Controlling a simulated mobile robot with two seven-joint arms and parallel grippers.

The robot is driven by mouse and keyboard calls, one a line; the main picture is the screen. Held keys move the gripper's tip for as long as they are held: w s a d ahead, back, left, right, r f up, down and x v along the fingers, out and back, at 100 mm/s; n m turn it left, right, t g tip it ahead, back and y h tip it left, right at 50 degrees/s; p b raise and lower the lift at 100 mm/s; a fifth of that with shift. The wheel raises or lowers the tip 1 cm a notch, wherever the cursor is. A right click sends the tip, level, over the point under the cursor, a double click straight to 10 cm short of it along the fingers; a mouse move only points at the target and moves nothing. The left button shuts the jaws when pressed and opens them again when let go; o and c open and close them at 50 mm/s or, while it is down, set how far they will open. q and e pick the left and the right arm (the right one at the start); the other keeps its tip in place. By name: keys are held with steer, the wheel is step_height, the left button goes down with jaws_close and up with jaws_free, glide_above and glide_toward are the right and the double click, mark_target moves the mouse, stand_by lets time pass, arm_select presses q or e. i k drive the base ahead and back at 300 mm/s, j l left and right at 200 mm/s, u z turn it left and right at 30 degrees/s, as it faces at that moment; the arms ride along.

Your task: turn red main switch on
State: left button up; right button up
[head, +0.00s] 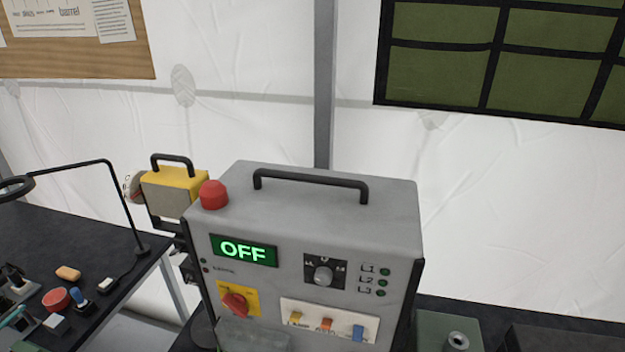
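The red main switch (235,304) is a red rotary knob on a yellow plate at the lower left of the front of a grey control box (300,222). The knob sits tilted on its plate. A green-lit display (244,251) above it reads OFF. Neither of my grippers shows in the head view.
The box also carries a red mushroom button (213,195), a black handle (311,181), a grey selector knob (323,274) and several coloured rocker switches (327,325). A dark table (60,240) with small items stands left. A green box (447,331) stands right.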

mark_target(236, 302)
steer(key=i+j, duration=0.1)
steer(key=j, duration=1.35)
steer(key=i+j, duration=0.15)
steer(key=j, duration=0.6)
